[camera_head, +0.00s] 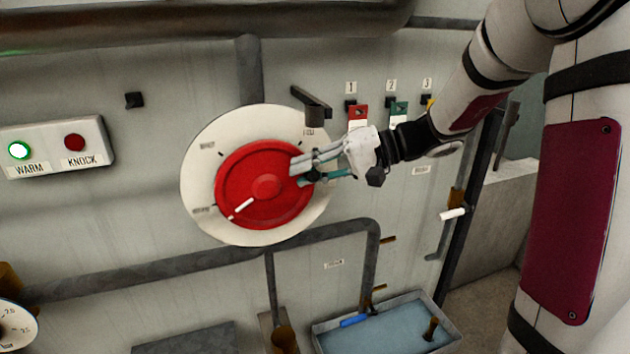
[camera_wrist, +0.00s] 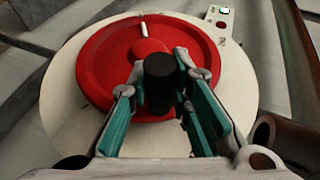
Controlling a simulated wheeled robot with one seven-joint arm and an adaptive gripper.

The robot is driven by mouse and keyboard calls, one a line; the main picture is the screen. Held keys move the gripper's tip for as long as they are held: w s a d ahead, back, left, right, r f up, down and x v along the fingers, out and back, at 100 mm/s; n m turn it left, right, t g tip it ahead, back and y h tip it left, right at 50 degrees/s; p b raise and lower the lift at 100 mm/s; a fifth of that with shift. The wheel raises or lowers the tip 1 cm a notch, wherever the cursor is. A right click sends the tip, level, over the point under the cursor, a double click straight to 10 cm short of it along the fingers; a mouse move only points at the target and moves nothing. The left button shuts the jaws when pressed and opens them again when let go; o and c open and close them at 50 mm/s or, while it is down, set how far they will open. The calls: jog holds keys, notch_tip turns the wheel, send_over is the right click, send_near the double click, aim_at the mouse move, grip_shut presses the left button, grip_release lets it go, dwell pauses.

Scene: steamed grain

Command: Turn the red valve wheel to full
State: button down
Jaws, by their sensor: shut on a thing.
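The red valve wheel (camera_head: 240,180) is mounted on a round white plate (camera_head: 200,180) on the wall. A white line (camera_head: 243,207) on the wheel points to the lower left, towards a small label on the plate. Other small labels sit at the plate's upper left and upper right; they are too blurred to read surely. My gripper (camera_head: 305,172) comes from the right and reaches the wheel's right side. In the wrist view its fingers are shut on the wheel's black knob (camera_wrist: 160,82), which stands up between the teal pads. The red wheel (camera_wrist: 105,65) shows behind it.
A dark lever (camera_head: 313,104) juts out just above the plate's upper right. Numbered hooks with a red tag (camera_head: 357,113) and a green tag (camera_head: 399,110) are close above my wrist. A pipe (camera_head: 320,233) runs below the plate, above a water basin (camera_head: 325,338). A WARM/KNOCK button box (camera_head: 45,148) is at left.

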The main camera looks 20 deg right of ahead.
jog(key=shift+a+r+h, duration=0.35)
jog(key=shift+r+h, duration=0.15)
jog(key=shift+r, duration=0.05)
jog(key=shift+a+r, duration=0.2)
jog(key=shift+r, duration=0.05)
jog(key=shift+a+p, duration=0.15)
jog(key=shift+p, duration=0.15)
jog(key=c, duration=1.4)
grip_release()
jog(key=shift+c, duration=0.2)
jog(key=v, duration=1.2)
jog(key=shift+c, duration=0.6)
